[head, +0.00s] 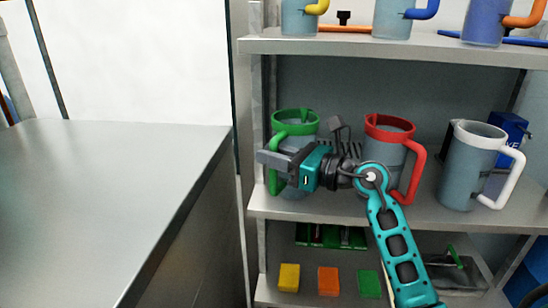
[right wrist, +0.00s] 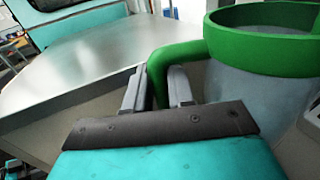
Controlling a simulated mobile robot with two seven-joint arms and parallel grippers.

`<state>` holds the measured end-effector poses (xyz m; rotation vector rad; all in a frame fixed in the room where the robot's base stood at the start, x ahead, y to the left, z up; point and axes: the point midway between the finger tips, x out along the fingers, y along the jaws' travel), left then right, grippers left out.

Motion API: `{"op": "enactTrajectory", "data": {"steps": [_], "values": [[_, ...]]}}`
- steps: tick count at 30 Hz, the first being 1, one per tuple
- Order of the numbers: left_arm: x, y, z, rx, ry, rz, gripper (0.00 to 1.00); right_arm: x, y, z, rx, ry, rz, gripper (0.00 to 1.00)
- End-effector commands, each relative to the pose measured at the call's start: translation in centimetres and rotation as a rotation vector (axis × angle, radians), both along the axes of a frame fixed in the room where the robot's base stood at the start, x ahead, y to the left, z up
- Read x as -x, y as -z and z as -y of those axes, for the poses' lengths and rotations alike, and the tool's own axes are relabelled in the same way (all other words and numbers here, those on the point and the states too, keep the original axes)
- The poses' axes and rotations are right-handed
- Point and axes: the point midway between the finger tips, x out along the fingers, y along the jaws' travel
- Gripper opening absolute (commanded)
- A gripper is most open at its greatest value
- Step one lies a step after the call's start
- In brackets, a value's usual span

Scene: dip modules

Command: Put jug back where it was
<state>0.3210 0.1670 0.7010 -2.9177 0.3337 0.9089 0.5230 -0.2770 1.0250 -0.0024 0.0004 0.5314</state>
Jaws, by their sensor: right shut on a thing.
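The green-rimmed jug (head: 296,116) is at the left end of the middle shelf (head: 400,208), upright, with its green handle toward the left front. I cannot tell whether its base touches the shelf, as my right gripper (head: 268,158) hides part of it. The right gripper is shut on the green handle; in the right wrist view the two fingers (right wrist: 156,88) sit on either side of the handle, and the jug (right wrist: 262,82) stands to their right. My left gripper is not in view.
A red-rimmed jug (head: 388,128) and a white-rimmed jug (head: 472,165) stand to the right on the same shelf. More jugs (head: 392,18) are on the shelf above. Colored blocks (head: 328,281) lie below. A bare steel counter (head: 110,190) is at left.

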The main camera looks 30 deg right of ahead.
Motion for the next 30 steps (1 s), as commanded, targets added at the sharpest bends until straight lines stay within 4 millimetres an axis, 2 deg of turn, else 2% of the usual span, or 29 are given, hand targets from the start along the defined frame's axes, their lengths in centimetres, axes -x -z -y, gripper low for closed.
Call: {"op": "enactTrajectory", "data": {"steps": [11,12,19,30], "values": [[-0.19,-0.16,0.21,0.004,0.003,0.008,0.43,0.03,0.41,0.02,0.002,0.001,0.003,0.0],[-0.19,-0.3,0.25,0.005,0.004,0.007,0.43,0.02,0.36,0.01,0.0,0.0,0.001,0.26],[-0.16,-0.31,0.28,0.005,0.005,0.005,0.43,0.01,0.33,0.0,-0.001,0.0,0.001,0.48],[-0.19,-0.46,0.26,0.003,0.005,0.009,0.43,0.33,0.03,0.22,0.001,0.001,-0.001,0.49]]}}
